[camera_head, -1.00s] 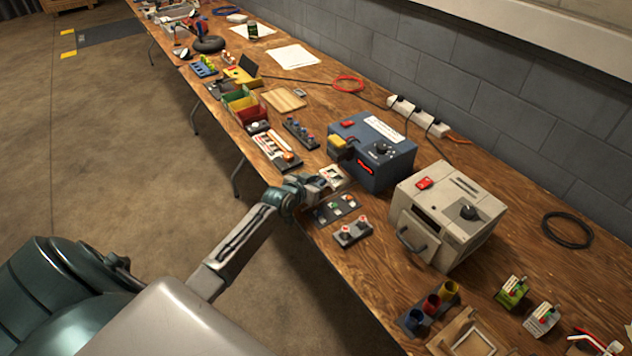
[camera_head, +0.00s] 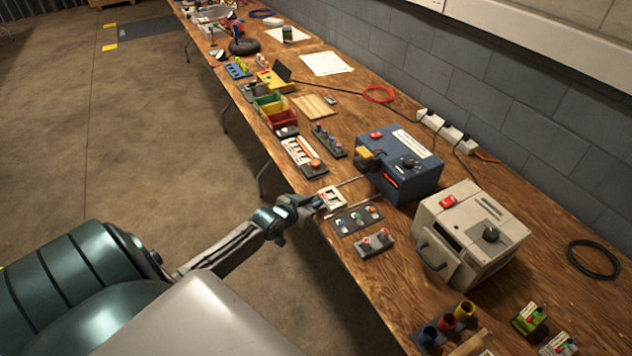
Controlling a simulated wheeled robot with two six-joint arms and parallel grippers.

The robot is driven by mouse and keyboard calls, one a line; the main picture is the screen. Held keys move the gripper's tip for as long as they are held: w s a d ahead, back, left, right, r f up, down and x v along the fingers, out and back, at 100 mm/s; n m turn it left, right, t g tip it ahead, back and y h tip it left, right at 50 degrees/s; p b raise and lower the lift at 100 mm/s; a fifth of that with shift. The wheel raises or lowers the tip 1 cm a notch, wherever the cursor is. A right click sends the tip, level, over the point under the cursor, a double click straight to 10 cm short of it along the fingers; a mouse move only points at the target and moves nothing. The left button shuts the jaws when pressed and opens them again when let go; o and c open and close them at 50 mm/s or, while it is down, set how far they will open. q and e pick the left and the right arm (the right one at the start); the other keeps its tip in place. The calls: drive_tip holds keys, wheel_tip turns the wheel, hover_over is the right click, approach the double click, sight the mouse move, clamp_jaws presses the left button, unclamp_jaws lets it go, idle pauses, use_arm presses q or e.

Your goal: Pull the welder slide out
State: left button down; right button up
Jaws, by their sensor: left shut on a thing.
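The welder is a blue box (camera_head: 408,150) with a red switch, a black knob and a lit red display, on the wooden bench. Its slide (camera_head: 331,198), a small pale plate with dark and red marks, stands out from the box's front on thin rails, with a clear gap between plate and box. My left gripper (camera_head: 313,205) is shut on the slide's outer edge at the bench's front edge. The exact grip on it is too small to see. My right gripper is not in view.
A beige box (camera_head: 466,238) with a handle stands right of the welder. A dark plate with small parts (camera_head: 356,218) and a grey block with two red-topped posts (camera_head: 375,243) lie near the slide. An orange-marked tray (camera_head: 304,157) lies to its left.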

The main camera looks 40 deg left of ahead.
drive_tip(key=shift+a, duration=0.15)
use_arm(q)
drive_tip(key=c, duration=1.3)
unclamp_jaws()
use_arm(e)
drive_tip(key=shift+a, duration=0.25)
use_arm(q)
drive_tip(key=shift+p+v, duration=2.05)
drive_tip(key=shift+v, duration=3.35)
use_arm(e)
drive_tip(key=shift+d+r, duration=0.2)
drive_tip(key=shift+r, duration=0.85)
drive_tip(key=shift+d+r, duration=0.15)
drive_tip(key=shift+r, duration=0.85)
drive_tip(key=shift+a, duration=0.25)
